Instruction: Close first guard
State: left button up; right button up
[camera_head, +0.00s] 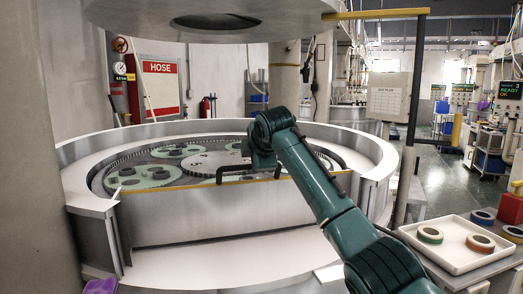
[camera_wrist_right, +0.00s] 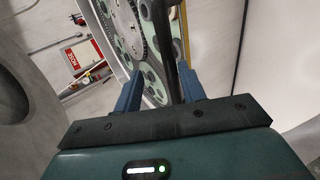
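A steel guard panel (camera_head: 220,218) with a yellow top edge stands across the front of the round lapping machine. A black bar handle (camera_head: 222,170) sits at its top edge. My right gripper (camera_head: 262,168) is at the right part of this handle. In the right wrist view, its two blue fingers (camera_wrist_right: 160,90) are apart, with the black handle (camera_wrist_right: 165,45) passing between them, nearer the right finger. Whether a finger touches it I cannot tell. The guard's yellow edge (camera_wrist_right: 185,55) shows just beyond. My left gripper is out of view.
The lapping plate (camera_head: 205,162) with green carriers lies behind the guard, under a large raised upper disc (camera_head: 215,20). A dark post (camera_head: 408,130) stands to the right. A white tray (camera_head: 450,258) with coloured rings is at the lower right.

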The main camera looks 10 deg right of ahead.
pick_arm(q)
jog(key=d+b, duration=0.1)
jog(key=b, duration=0.2)
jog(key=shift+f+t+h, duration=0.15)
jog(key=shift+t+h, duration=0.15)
pick_arm(e)
jog(key=v, duration=1.1)
jog(key=shift+s+r, duration=0.2)
jog(key=shift+r, duration=0.05)
